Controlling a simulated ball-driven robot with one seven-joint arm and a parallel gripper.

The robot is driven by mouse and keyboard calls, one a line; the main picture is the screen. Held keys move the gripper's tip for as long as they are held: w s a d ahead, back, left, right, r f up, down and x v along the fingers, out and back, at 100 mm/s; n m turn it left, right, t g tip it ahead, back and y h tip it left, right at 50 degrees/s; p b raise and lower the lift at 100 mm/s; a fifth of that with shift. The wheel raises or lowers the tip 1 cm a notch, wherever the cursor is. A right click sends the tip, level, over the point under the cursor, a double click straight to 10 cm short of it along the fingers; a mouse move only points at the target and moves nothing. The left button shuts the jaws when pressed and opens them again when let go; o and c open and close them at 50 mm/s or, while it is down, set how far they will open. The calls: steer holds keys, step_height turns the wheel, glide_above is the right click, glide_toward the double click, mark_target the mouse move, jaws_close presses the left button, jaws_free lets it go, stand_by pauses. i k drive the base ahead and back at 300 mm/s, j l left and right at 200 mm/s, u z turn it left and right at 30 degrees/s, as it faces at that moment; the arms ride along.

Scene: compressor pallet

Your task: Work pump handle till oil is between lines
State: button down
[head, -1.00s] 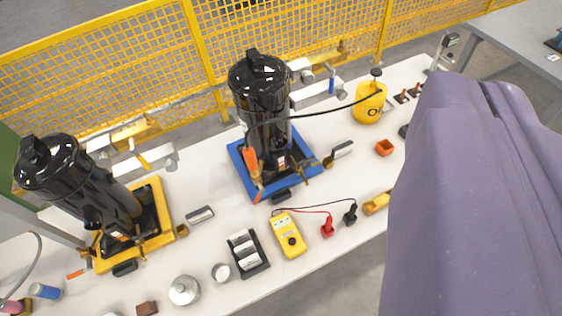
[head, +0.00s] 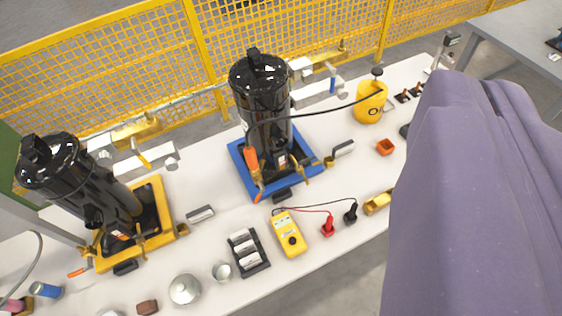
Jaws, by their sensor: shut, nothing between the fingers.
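A yellow oil container (head: 369,106) marked with black letters stands upright on the white bench at the back right. A dark knob on a short stem (head: 376,72) sticks up from its top and looks like the pump handle. A black hose (head: 330,110) runs from there to the black compressor (head: 262,90) on a blue base (head: 240,165). A second black compressor (head: 80,185) stands on a yellow base (head: 168,215) at the left. Oil lines and an oil level are too small to make out. My gripper is not in view.
A yellow meter (head: 288,233) with red and black leads, a dark tray (head: 262,265) of white parts and a metal can (head: 185,289) lie along the front. Yellow mesh fencing (head: 110,75) runs behind. A purple-covered part of mine hides the right side.

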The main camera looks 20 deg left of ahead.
mark_target(377, 72)
steer(key=i+l+u, duration=0.1)
steer(key=i+l, duration=0.25)
steer(key=i+l+u, duration=0.15)
steer(key=i+l, duration=0.2)
steer(key=i+l+u, duration=0.1)
steer(key=i+l, duration=0.35)
steer(key=i+l+u, duration=0.15)
steer(key=i+l, duration=0.25)
steer(key=i+l+u, duration=0.1)
steer(key=i+l, duration=0.3)
steer(key=i+l+u, duration=0.15)
steer(key=i+l, duration=0.15)
steer(key=l, duration=0.3)
